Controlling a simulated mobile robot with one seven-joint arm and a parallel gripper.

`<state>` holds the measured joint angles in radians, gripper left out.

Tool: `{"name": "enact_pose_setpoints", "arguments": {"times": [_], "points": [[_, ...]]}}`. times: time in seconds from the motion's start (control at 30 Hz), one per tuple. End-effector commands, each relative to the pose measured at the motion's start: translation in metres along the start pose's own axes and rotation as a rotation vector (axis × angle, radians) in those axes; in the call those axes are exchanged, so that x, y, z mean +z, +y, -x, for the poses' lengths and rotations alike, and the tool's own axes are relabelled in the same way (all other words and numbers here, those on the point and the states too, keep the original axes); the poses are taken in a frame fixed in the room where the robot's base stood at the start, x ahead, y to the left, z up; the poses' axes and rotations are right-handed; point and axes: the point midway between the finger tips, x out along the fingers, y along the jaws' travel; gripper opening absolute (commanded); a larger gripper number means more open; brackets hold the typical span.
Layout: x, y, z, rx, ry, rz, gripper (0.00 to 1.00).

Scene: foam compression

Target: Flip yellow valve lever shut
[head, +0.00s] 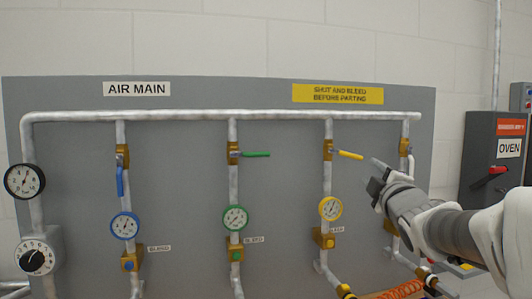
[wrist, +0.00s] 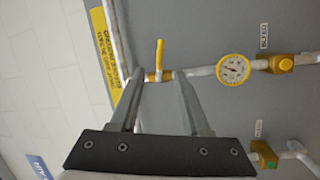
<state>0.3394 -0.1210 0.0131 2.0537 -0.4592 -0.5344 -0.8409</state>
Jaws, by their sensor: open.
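The yellow valve lever (head: 350,155) sticks out to the right from its brass valve (head: 328,150) on the third vertical pipe, crosswise to that pipe. In the wrist view, which is turned sideways, the lever (wrist: 159,54) points up from the valve, just beyond the fingertips. My gripper (head: 377,169) is right of the lever's tip and slightly lower in the head view. In the wrist view my gripper (wrist: 159,75) is open, its two fingers apart with nothing held between them. I cannot tell the exact gap to the lever.
A green lever (head: 255,154) sticks out crosswise and a blue lever (head: 120,181) hangs along its pipe. A yellow-rimmed gauge (head: 331,208) sits below the yellow valve. A dark oven switch box (head: 496,160) is at the right. Bare grey panel (head: 285,200) lies between pipes.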

Motion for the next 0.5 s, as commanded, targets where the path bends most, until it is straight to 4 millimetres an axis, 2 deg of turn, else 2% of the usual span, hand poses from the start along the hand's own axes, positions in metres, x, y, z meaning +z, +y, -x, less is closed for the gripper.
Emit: {"name": "enact_pose_setpoints", "arguments": {"times": [0.17, 0.5], "points": [[-0.001, 0.001, -0.017, 0.000, 0.002, 0.001, 0.47], [-0.001, 0.001, -0.075, -0.002, 0.001, -0.002, 0.47]]}}
